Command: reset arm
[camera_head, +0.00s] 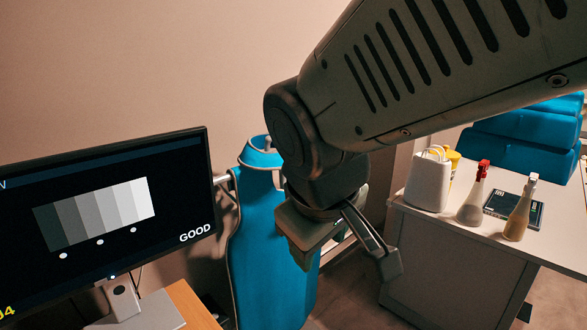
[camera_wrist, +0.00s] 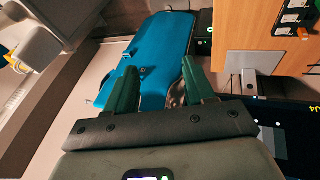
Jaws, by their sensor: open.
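My gripper (camera_head: 345,262) hangs below my arm in the middle of the head view, pointing down. Its two fingers are spread apart. In the wrist view the fingers of my gripper (camera_wrist: 157,75) also stand apart, with nothing seen held between them. Behind the gripper stands a tall blue padded piece (camera_head: 270,245) with a light edge. A blue padded surface (camera_wrist: 155,55) shows beyond the fingers in the wrist view; I cannot tell how far it is from them.
A monitor (camera_head: 110,210) reading "GOOD" stands at left on a wooden surface (camera_head: 190,305). At right, a counter (camera_head: 440,235) holds a white container (camera_head: 428,183), two spray bottles (camera_head: 472,205) (camera_head: 520,212) and a dark box (camera_head: 500,205). A blue padded seat (camera_head: 520,140) is behind.

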